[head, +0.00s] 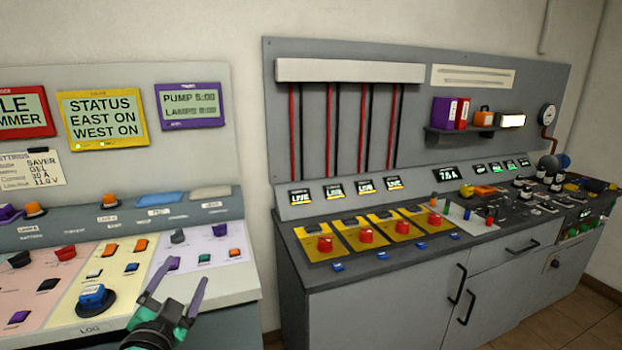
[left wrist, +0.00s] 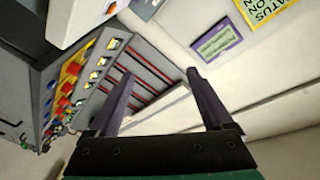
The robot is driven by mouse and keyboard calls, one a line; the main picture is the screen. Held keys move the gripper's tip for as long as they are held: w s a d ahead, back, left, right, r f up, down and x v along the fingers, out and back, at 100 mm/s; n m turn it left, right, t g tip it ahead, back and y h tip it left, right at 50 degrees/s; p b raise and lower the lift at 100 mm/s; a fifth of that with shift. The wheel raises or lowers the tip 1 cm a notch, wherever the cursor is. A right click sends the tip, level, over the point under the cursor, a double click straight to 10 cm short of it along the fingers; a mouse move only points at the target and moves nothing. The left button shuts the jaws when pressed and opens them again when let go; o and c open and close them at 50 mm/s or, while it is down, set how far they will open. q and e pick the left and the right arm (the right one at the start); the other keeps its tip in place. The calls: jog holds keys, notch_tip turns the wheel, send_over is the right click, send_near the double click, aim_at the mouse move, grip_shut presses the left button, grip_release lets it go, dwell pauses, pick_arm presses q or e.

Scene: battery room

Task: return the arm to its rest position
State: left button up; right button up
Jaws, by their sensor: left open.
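My left gripper (head: 180,292) comes in at the bottom of the head view, over the right front end of the left console (head: 235,280). Its two purple fingers are spread apart with nothing between them. In the left wrist view the open fingers (left wrist: 157,95) also show empty, with the wall panel and cables beyond them. I cannot tell from the head view whether the gripper touches the console edge. My right gripper is not in view.
The left console carries several buttons and a blue knob (head: 92,298) left of the gripper. A grey bench (head: 370,285) with red switches (head: 325,244) stands to the right. A gap of pale wall (head: 255,180) separates the two. A shelf (head: 470,132) holds binders.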

pick_arm(q)
jog(key=s+a+f+n+g, duration=0.1)
jog(key=s+f+n+g, duration=0.3)
jog(key=f, duration=0.5)
jog(key=s+a+f+n+g, duration=0.1)
jog(key=s+f+g, duration=0.35)
jog(key=f, duration=0.45)
jog(key=s+d+f+g+h, duration=0.1)
jog(key=s+d+f+g, duration=0.1)
jog(key=s+f+g, duration=0.3)
jog(key=s+d+f+g, duration=0.1)
jog(key=s+d+f, duration=0.15)
jog(key=s, duration=0.55)
notch_tip(320, 180, down, 23)
jog(key=s+g, duration=0.2)
jog(key=s+a+f, duration=0.2)
jog(key=s+f, duration=0.5)
jog(key=s, duration=0.1)
jog(key=s+a+f, duration=0.2)
jog(key=s+f, duration=0.6)
jog(key=s, duration=0.1)
jog(key=shift+f+g, duration=0.15)
jog(key=shift+g, duration=0.2)
